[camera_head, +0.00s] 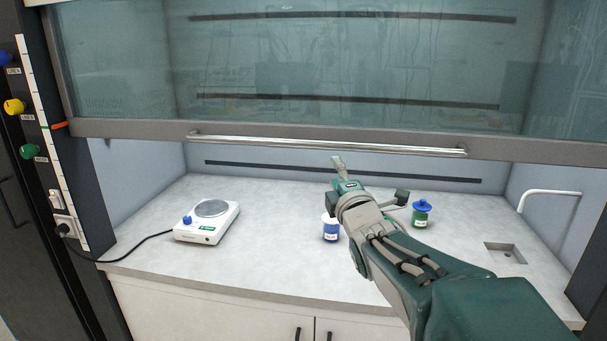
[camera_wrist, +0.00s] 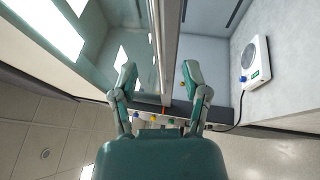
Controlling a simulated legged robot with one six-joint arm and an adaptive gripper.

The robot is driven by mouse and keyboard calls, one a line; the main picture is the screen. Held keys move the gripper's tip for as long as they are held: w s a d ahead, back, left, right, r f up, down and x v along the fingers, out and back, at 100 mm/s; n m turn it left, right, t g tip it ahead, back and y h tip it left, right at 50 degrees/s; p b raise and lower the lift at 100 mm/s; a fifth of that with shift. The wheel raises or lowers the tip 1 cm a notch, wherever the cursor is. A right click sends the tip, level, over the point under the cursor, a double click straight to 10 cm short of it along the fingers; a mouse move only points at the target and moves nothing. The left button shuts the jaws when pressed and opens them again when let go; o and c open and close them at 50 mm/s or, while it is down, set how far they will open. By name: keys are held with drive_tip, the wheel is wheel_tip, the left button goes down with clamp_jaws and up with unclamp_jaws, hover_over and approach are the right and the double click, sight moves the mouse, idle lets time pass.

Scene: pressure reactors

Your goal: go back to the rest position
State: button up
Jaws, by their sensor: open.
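My gripper (camera_wrist: 159,75) is open and empty in the wrist view, its two fingers spread apart. In the head view my gripper (camera_head: 338,164) is at the end of my arm, near the fume hood's sash handle. My arm reaches in from the lower right over the worktop. In the wrist view the picture is turned on its side, and the sash edge runs behind the space between the fingers.
The sash (camera_head: 330,75) is partly raised, with its handle bar (camera_head: 325,145) across the opening. A hotplate (camera_head: 208,221) stands on the left of the worktop (camera_head: 270,225). A blue-labelled container (camera_head: 330,230) and a green blue-capped jar (camera_head: 421,215) stand near my arm. A sink (camera_head: 505,253) is at right.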

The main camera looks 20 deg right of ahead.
idle(0.3)
drive_tip(key=s+a+f+m+g+y, duration=0.2)
drive_tip(key=s+a+f+m+g, duration=0.5)
drive_tip(key=s, duration=0.4)
drive_tip(key=s+a+f+m+g+y, duration=0.1)
drive_tip(key=s+a+f+m+g, duration=0.6)
drive_tip(key=s+f, duration=0.4)
drive_tip(key=a+m, duration=0.1)
drive_tip(key=m, duration=0.1)
drive_tip(key=shift+s+a+m+y, duration=0.2)
drive_tip(key=shift+s+m+y, duration=0.1)
drive_tip(key=shift+y, duration=0.1)
drive_tip(key=shift+w+d, duration=0.1)
